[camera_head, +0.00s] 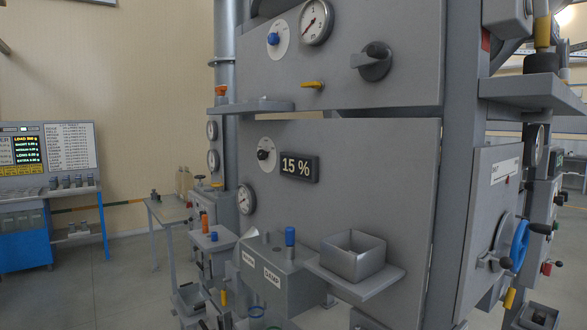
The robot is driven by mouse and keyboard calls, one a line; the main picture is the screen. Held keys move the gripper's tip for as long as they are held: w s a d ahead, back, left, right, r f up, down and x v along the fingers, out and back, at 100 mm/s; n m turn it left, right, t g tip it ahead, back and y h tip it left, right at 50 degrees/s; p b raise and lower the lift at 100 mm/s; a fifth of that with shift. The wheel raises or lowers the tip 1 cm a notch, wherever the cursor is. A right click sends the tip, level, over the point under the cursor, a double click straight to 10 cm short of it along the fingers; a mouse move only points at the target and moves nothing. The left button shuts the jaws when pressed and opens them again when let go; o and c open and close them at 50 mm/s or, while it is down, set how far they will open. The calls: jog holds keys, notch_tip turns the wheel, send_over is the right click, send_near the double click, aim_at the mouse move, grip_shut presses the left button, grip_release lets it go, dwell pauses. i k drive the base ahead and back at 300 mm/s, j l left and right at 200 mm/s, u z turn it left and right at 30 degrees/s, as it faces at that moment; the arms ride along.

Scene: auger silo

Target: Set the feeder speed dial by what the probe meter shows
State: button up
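A dark display (299,167) on the lower grey panel reads 15 %. Left of it is a small round dial with a black knob (263,155). On the upper panel is a similar white dial with a blue knob (273,39), beside a round gauge with a red needle (316,22). A large dark rotary knob (374,62) sits to their right. I cannot tell which of these is the feeder speed dial, as their markings are too small to read. A blue-handled piece (290,236) stands upright in a grey box with white labels, one seemingly reading DAMP (271,275). My gripper is not in view.
An open grey bin (352,256) sits on a shelf jutting from the lower panel. A shelf (250,107) sticks out at the upper left. A blue handwheel (519,246) is on the right. Open floor lies at the left, before a blue console (23,236).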

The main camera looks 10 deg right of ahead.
aim_at(559, 200)
jog(key=l+z, duration=0.25)
jog(key=z, duration=0.25)
jog(key=l+z, duration=0.3)
jog(key=z, duration=0.2)
jog(key=l+z, duration=0.2)
jog(key=z, duration=0.3)
jog(key=i+l+u, duration=0.1)
jog(key=i, duration=0.4)
